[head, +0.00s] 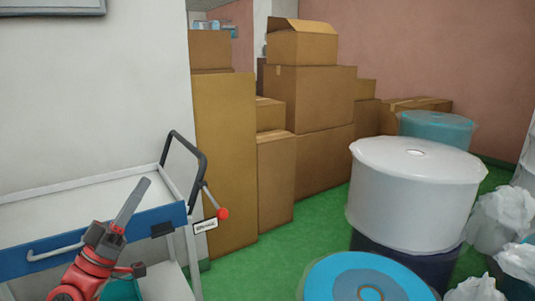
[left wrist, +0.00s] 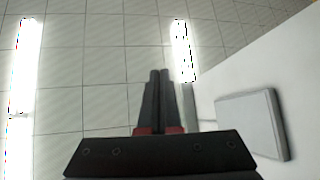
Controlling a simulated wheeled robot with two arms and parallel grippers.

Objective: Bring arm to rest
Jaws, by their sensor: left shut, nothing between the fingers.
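My left arm is red and comes in at the lower left of the head view. Its gripper (head: 146,183) points up and to the right in front of the trolley. In the left wrist view the two fingers of the left gripper (left wrist: 160,72) stand close together, shut, with nothing between them. Behind them are ceiling tiles and bright lamps. My right gripper shows in neither view.
A white and blue trolley (head: 175,218) with a black handle stands right behind my left gripper. Cardboard boxes (head: 310,90) are stacked behind it. A white roll (head: 415,195) and a blue roll (head: 330,278) stand at the right. Green floor (head: 285,250) lies free between.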

